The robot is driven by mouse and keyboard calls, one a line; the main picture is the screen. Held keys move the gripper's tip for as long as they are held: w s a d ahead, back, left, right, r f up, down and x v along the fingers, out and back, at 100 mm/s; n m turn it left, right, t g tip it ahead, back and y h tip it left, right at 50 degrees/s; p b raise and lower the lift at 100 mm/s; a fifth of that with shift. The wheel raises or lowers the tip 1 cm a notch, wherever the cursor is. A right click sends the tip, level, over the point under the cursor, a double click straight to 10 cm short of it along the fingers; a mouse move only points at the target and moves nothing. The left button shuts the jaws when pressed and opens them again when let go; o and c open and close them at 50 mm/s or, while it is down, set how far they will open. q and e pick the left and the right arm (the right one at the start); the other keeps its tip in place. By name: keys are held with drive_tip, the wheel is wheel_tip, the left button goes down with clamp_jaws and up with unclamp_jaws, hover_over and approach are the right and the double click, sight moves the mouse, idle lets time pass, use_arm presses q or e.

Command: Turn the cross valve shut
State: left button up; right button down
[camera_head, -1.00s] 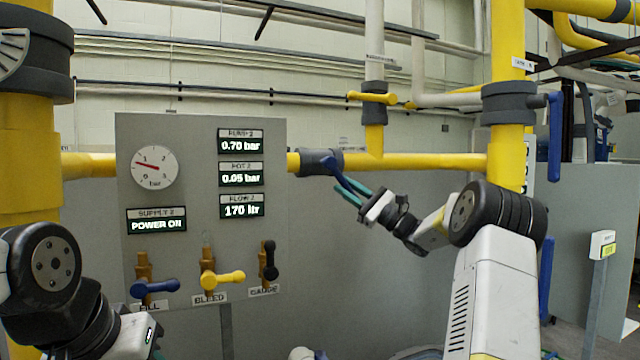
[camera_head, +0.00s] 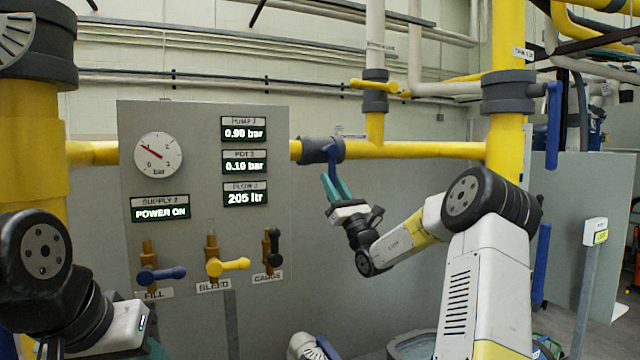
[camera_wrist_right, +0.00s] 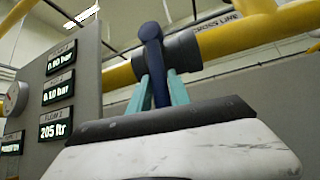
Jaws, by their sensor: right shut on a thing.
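The cross valve has a dark grey body (camera_head: 322,150) on the horizontal yellow pipe and a blue lever handle (camera_head: 332,160). The lever hangs down from the body, across the pipe. In the right wrist view the blue lever (camera_wrist_right: 152,60) stands between the teal fingers, in front of the valve body (camera_wrist_right: 183,52). My right gripper (camera_head: 336,187) is shut on the lever from below. A "CROSS LINE" label (camera_wrist_right: 215,22) is beside the valve. My left arm is at the lower left, and its gripper is not clearly visible.
The grey panel (camera_head: 200,115) left of the valve carries a gauge (camera_head: 158,155), displays and three small valves, including a yellow bleed lever (camera_head: 235,264). A yellow-handled valve (camera_head: 375,87) is above right. A blue-levered valve (camera_head: 553,125) is on the right upright pipe.

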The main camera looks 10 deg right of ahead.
drive_tip(key=shift+a+h, duration=0.1)
drive_tip(key=shift+h, duration=0.2)
drive_tip(key=c, duration=1.2)
unclamp_jaws()
drive_tip(key=v, duration=0.7)
drive_tip(key=shift+s+f, duration=0.25)
drive_tip(key=shift+f, duration=0.05)
